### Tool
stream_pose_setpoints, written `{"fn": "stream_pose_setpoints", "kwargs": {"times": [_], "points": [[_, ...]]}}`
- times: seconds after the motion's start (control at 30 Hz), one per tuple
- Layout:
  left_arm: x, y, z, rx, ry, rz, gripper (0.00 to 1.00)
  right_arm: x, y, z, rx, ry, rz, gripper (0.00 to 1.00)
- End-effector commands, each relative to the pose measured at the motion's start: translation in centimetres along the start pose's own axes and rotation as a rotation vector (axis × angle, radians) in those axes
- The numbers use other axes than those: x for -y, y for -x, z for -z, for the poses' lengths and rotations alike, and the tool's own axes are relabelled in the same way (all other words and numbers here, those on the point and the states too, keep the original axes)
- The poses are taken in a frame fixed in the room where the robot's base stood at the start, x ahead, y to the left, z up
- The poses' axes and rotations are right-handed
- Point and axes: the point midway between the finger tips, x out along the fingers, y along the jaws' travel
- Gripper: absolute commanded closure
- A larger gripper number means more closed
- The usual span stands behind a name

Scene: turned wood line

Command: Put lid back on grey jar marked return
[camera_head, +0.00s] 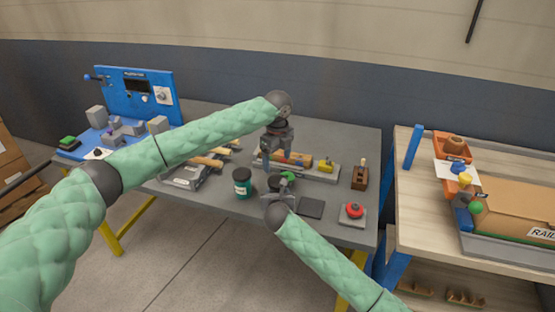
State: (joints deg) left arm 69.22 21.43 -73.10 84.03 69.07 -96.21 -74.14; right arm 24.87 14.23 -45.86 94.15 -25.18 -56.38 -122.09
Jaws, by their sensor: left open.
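A dark green jar (242,188) with a dark top and a small pale label stands near the front edge of the grey bench; the label is too small to read. A dark grey round thing (274,182) is just right of it, partly hidden by my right gripper (287,182); I cannot tell whether it is a jar or a lid. My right gripper is at this thing, but whether it holds it is unclear. My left gripper (277,158) points down, open, above the back of the bench, behind the jar. I make out no "return" marking.
A grey rail (325,172) with wooden and yellow parts lies behind the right gripper. A dark flat pad (311,208) and a red button (352,210) are at the right front. A brown wooden block (360,178) stands near the right edge. A blue panel (135,95) stands at left.

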Motion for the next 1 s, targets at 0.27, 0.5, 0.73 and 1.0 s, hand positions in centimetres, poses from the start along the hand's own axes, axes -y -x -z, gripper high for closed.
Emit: {"fn": "stream_pose_setpoints", "kwargs": {"times": [0.27, 0.5, 0.73, 1.0], "points": [[-0.07, -0.04, 0.12, -0.003, 0.388, -0.004, 0.20, -0.02, 0.01, 0.01, 0.000, 0.000, 0.000, 1.00], [-0.11, -0.05, 0.21, -0.005, 0.729, -0.007, 0.20, -0.02, 0.01, 0.01, 0.000, 0.000, 0.000, 1.00], [-0.14, -0.04, 0.26, -0.005, 1.054, -0.011, 0.20, -0.02, 0.01, 0.01, 0.000, 0.000, 0.000, 1.00], [-0.16, -0.04, 0.30, -0.004, 1.438, -0.014, 0.20, -0.02, 0.01, 0.00, 0.000, 0.000, 0.000, 1.00]]}}
